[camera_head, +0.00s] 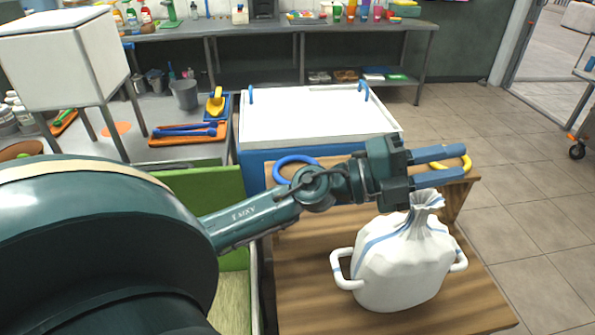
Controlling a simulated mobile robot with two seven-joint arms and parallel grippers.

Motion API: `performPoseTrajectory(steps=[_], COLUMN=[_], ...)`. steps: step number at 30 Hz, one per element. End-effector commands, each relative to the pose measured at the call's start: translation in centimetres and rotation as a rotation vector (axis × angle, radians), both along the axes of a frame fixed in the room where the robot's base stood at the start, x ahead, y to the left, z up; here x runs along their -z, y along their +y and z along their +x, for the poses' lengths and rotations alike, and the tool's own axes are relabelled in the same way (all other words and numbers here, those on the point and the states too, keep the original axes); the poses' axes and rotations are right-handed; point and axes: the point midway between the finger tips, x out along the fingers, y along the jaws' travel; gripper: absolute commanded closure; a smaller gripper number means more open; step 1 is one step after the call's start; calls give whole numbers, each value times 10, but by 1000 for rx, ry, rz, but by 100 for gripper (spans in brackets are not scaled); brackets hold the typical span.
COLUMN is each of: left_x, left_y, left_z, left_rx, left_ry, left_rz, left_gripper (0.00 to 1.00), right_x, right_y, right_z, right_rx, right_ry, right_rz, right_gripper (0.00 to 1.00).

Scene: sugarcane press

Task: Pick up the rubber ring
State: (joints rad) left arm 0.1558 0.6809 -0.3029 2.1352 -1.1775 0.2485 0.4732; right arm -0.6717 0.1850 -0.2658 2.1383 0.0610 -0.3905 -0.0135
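Two ring-like things show near my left arm, and I cannot tell which is the rubber ring. A yellow ring (466,162) shows at the far right edge of the wooden table, partly hidden behind the fingers. A blue ring (284,161) lies at the table's far left, partly covered by my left arm. My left gripper (463,160) points right, its two blue fingers apart. The yellow ring shows at the gap between the fingertips; I cannot tell whether they touch it. My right gripper is not in view.
A tied white sack in a white two-handled container (403,268) stands on the wooden table (310,290), just below my gripper. A white-topped blue chest (315,115) stands behind. Tiled floor (530,220) is open at the right.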

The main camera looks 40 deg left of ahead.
Motion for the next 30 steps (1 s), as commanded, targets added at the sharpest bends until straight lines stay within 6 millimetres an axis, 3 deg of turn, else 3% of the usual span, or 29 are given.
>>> performPoseTrajectory(steps=[2,5,8,11,15,18,23,30], left_x=[16,50,80,95,91,83,83,124], left_y=[-6,11,56,118,205,246,272,276], left_z=[1,8,19,28,29,24,21,36], left_rx=[104,187,196,144,15,-62,-116,-114], left_ry=[-39,-8,90,238,469,595,687,690], left_rz=[271,622,946,1221,1491,1590,1644,1646], left_gripper=[72,72,72,72,72,72,72,72], right_x=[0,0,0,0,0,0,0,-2], right_y=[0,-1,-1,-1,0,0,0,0], right_z=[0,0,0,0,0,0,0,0], right_rx=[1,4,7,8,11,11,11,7], right_ry=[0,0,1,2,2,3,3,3], right_rz=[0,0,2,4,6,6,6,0], right_gripper=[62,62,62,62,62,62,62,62])
